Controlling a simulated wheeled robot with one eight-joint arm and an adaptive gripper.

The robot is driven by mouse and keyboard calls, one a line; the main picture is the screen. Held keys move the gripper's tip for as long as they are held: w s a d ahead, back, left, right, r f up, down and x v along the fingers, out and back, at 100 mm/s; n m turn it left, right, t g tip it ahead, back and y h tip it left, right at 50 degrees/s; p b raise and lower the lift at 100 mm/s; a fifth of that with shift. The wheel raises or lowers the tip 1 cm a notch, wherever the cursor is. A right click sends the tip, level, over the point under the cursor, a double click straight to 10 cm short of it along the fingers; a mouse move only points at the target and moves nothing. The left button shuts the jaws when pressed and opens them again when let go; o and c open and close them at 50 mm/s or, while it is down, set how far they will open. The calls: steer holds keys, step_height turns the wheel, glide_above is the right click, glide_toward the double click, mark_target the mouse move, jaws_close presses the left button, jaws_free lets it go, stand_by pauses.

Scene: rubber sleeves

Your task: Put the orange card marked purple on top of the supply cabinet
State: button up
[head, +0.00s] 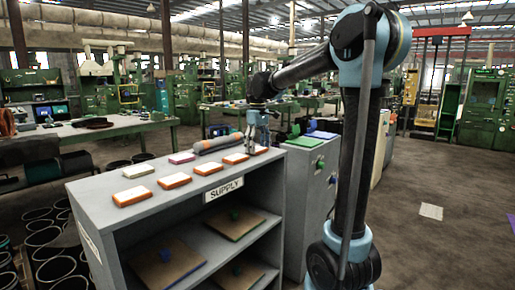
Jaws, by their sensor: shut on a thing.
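The supply cabinet (98,192) is grey, with open shelves and a "SUPPLY" sign on its front edge. Several white-topped cards with orange edges lie in a row along its top, among them a near-left one (132,197) and a far-right one (235,158). My gripper (258,146) is at the far right end of this row, low over the cabinet top. It is shut on an orange card (257,151) at its fingertips. I cannot tell whether that card touches the top. Any purple mark is too small to make out.
A pink-edged card (182,158), a pale card (138,170) and a grey roll (218,144) with orange bands lie farther back on the top. Another grey cabinet (306,190) with a green item on top stands close on the right. Black bins crowd the floor at left.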

mark_target(258, 149)
steer(key=o, duration=1)
steer(key=shift+o, duration=0.2)
step_height(258, 149, up, 12)
steer(key=s+d+f+m+t, duration=0.1)
steer(key=s+d+f+m, duration=0.4)
steer(key=s+d+f, duration=0.85)
steer(key=s+d+f+m, duration=0.2)
steer(key=s+d+f, duration=0.2)
steer(key=s+f, duration=0.5)
steer(key=s+d+f+m+t, duration=0.1)
steer(key=s+d+f+m, duration=0.2)
steer(key=s+f, duration=0.5)
step_height(258, 149, down, 2)
steer(key=shift+s+d+f, duration=0.25)
steer(key=shift+s+d, duration=0.15)
steer(key=shift+d, duration=0.3)
